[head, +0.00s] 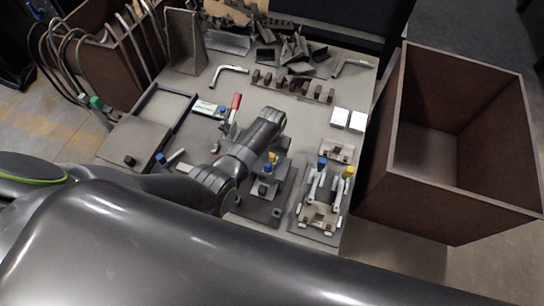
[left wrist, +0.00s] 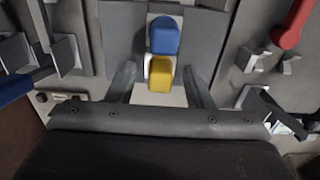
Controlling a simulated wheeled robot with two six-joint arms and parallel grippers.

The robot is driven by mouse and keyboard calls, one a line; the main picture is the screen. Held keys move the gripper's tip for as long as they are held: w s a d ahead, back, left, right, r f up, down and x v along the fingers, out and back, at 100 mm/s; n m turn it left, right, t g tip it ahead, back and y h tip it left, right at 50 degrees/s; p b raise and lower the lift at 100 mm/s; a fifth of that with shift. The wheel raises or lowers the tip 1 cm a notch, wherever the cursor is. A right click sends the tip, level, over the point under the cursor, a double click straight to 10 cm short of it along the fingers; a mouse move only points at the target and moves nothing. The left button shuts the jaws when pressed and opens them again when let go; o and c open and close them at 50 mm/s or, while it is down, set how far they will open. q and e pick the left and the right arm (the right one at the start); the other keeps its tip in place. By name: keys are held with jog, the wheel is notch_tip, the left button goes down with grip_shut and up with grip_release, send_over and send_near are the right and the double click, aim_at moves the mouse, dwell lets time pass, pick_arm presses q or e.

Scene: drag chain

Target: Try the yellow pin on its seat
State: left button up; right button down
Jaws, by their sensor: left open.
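A small yellow piece (head: 268,161), probably the yellow pin, stands on a dark fixture plate (head: 262,206) in the head view, close by a blue piece (head: 273,155). In the left wrist view the yellow piece (left wrist: 161,77) lies between my left gripper's fingers, with the blue piece (left wrist: 163,35) just beyond it. My left gripper (left wrist: 160,88) is open, with a gap on both sides of the yellow piece. In the head view its dark body (head: 262,130) is over the table and hides its fingertips. The pin's seat cannot be made out clearly. My right gripper is not in view.
A clamp fixture (head: 320,208) with a blue tip and a yellow tip (head: 348,171) stands to the right. A red-handled lever (head: 234,103) is at the left. Two white blocks (head: 340,118) and a brown bin (head: 376,170) are right. Metal scraps (head: 290,50) lie at the back.

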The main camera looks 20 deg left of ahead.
pick_arm(q)
notch_tip(320, 180, up, 17)
jog(key=p, duration=0.5)
jog(key=shift+r, duration=0.2)
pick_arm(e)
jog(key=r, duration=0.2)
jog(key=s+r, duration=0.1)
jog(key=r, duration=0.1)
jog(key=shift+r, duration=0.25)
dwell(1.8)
